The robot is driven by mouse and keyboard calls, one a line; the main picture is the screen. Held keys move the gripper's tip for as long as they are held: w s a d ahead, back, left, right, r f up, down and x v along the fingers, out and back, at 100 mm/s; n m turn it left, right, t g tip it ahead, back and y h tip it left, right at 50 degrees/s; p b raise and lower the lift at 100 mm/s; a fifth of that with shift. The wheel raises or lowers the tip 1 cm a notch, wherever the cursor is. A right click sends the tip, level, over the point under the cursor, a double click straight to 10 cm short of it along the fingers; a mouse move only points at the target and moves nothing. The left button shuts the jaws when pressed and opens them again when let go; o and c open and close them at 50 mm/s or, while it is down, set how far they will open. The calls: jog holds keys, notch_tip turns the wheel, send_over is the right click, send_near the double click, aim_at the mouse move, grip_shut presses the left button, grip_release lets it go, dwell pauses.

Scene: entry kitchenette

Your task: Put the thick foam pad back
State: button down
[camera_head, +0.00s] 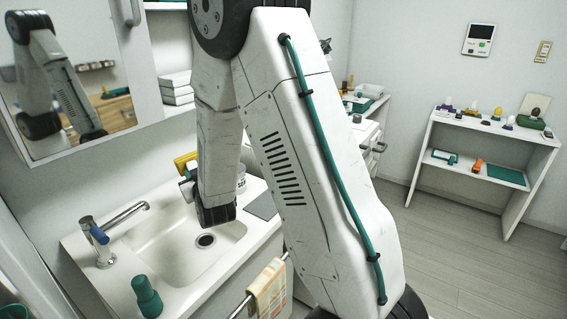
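My arm fills the middle of the view and comes down over the white sink (165,262). Its dark wrist (218,213) is above the right part of the basin. A yellow block (184,160) shows just left of my forearm, with small white, teal and blue parts below it. My gripper's fingers cannot be made out there, and I cannot tell whether they hold the yellow block. I cannot tell for sure which thing is the thick foam pad. A flat dark grey pad (262,206) lies on the counter right of the basin.
A faucet (105,240) and a teal bottle (146,296) stand at the sink's left and front. A towel (269,290) hangs on the front rail. A mirror cabinet (75,85) is at upper left. A white shelf (440,190) with small items stands at right; open floor lies before it.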

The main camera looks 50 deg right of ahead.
jog(key=s+d+r+g, duration=0.1)
jog(key=s+d+g, duration=0.2)
jog(key=s+d, duration=1.4)
jog(key=d, duration=0.4)
jog(key=shift+s+m+g, duration=0.2)
jog(key=shift+m+g, duration=0.1)
jog(key=shift+m, duration=0.1)
jog(key=shift+r+g+y, duration=0.3)
jog(key=shift+g, duration=0.2)
